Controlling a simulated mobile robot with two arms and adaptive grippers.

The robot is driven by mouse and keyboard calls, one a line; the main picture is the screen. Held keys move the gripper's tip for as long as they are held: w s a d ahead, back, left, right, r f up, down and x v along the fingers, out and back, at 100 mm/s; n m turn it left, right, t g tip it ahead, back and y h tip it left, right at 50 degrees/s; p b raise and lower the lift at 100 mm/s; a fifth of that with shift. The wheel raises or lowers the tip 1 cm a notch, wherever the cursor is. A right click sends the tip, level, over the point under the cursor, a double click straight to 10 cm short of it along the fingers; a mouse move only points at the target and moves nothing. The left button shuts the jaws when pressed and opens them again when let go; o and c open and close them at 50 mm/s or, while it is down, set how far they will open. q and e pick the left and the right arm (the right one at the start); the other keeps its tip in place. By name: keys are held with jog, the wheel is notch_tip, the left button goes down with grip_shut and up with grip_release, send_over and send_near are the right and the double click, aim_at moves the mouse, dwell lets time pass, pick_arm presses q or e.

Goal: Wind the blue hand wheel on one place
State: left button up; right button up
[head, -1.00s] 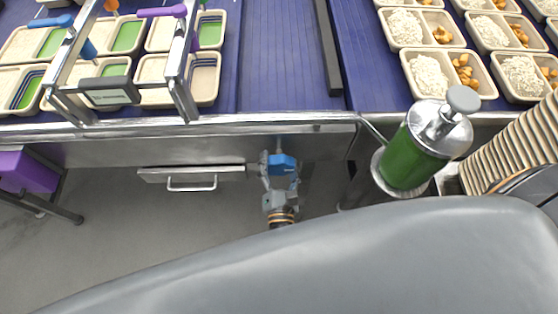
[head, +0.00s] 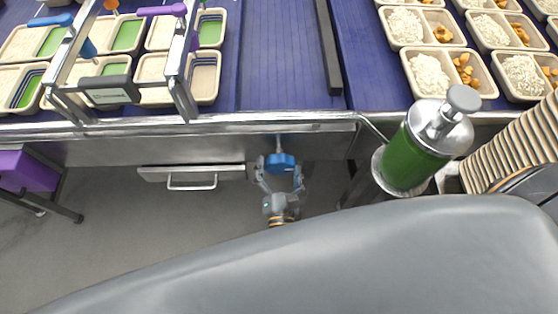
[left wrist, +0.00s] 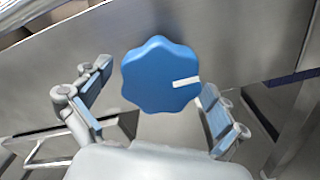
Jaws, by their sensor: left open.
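The blue hand wheel (head: 281,164) sits on a short shaft on the front panel under the conveyor's edge. In the left wrist view the lobed wheel (left wrist: 158,76) shows a white mark pointing to the right. My left gripper (head: 280,182) is open just in front of the wheel. In the left wrist view the two blue-padded fingers (left wrist: 150,103) stand spread on either side of the wheel; the right one is close to its edge, and I cannot tell if it touches. My right gripper is in neither view.
A drawer with a handle (head: 192,180) is left of the wheel. A green dispenser cylinder (head: 408,158) stands to the right, beside stacked trays (head: 515,140). Filled trays sit on the blue conveyor (head: 280,60). A purple bin (head: 28,170) is at far left.

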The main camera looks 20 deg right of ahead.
pick_arm(q)
jog(key=v, duration=1.1)
jog(key=w+a+f+n+g+y, duration=0.1)
jog(key=a+f+n+g+y, duration=0.15)
jog(key=a+f+n, duration=0.4)
jog(key=a+f+n+g+y, duration=0.2)
jog(key=a+f+g, duration=0.15)
jog(key=f, duration=0.65)
jog(key=s+a+f+n+g+y, duration=0.2)
jog(key=s+a+f+n+g, duration=0.4)
jog(key=a+f+n, duration=0.6)
jog(key=s+a+f+n+g, duration=0.1)
jog(key=s+a+f+n, duration=0.2)
jog(key=s+n, duration=0.2)
jog(key=s+a+f+n+g+h, duration=0.1)
jog(key=s+n, duration=0.4)
jog(key=n, duration=0.5)
jog(key=s+a+f+n+g, duration=0.2)
jog(key=s+a+f+n, duration=0.3)
jog(key=n, duration=0.3)
jog(key=shift+s+a+f, duration=0.3)
jog(key=shift+s+a, duration=0.1)
jog(key=shift+s, duration=0.05)
jog(key=shift+h, duration=0.25)
jog(key=shift+c, duration=0.4)
